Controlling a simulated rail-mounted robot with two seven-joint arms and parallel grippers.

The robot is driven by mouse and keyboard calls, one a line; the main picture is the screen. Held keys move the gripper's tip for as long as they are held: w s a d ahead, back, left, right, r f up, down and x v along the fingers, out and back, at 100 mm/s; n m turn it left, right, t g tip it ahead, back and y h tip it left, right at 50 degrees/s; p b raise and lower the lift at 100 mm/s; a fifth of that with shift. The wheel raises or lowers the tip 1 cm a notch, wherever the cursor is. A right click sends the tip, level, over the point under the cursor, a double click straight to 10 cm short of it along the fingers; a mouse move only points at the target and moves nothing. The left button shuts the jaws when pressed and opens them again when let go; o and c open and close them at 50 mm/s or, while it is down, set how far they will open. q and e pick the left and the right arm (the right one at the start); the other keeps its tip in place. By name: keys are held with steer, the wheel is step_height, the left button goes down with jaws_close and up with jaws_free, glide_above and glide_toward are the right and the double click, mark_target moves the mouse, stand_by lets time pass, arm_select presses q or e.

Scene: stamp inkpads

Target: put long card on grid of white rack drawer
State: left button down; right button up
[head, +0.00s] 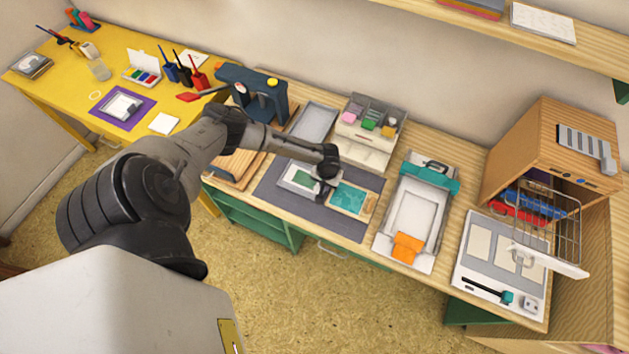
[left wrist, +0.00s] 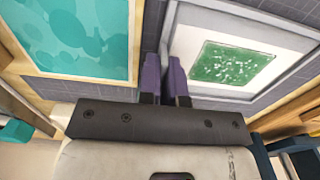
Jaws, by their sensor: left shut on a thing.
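My left gripper (head: 323,186) is low over the dark mat (head: 272,192), between a grey-rimmed frame (head: 287,181) with a green print on white and a teal-patterned wooden tray (head: 352,199). In the left wrist view its purple fingers (left wrist: 163,75) are close together at the near edge of the grey frame (left wrist: 168,22) and seem shut on that rim; the exact grip is partly hidden. Which piece is the long card is unclear. A wire-grid drawer (head: 553,225) with a white front (head: 548,262) stands pulled out of the wooden cabinet (head: 545,140). My right gripper is not in view.
A white-and-teal press (head: 415,210) with an orange part stands right of the mat. A grey board with pale panels (head: 497,262) lies below the drawer. A white organiser (head: 367,135) and a dark blue tool (head: 255,92) stand behind. A shelf (head: 480,30) hangs above.

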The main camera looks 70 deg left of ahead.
arm_select(q)
steer(key=shift+r, duration=0.15)
step_height(320, 180, up, 4)
steer(key=shift+r+p, duration=0.15)
steer(key=shift+p, duration=0.3)
steer(key=w+d+r, duration=0.4)
steer(key=d+r, duration=0.3)
steer(key=d, duration=0.4)
steer(key=s+d+r+m, duration=0.5)
steer(key=s+d+r, duration=0.1)
steer(key=s, duration=0.3)
steer(key=w+d+r+m, duration=0.1)
steer(key=w+d+r, duration=0.3)
steer(key=r, duration=0.5)
steer(key=w+d+r+m, duration=0.1)
steer(key=w+r, duration=0.5)
steer(key=r, duration=0.4)
steer(key=w+d+r+m, duration=0.1)
steer(key=w+d+r, duration=0.3)
steer(key=r, duration=0.5)
steer(key=s+r+p, duration=0.4)
steer(key=r+p, duration=0.4)
steer(key=p, duration=0.2)
steer(key=s+a+r+p, duration=0.1)
steer(key=s+r+p, duration=0.3)
steer(key=r+p, duration=0.4)
steer(key=shift+r+p, duration=0.2)
steer(key=shift+p, duration=1.1)
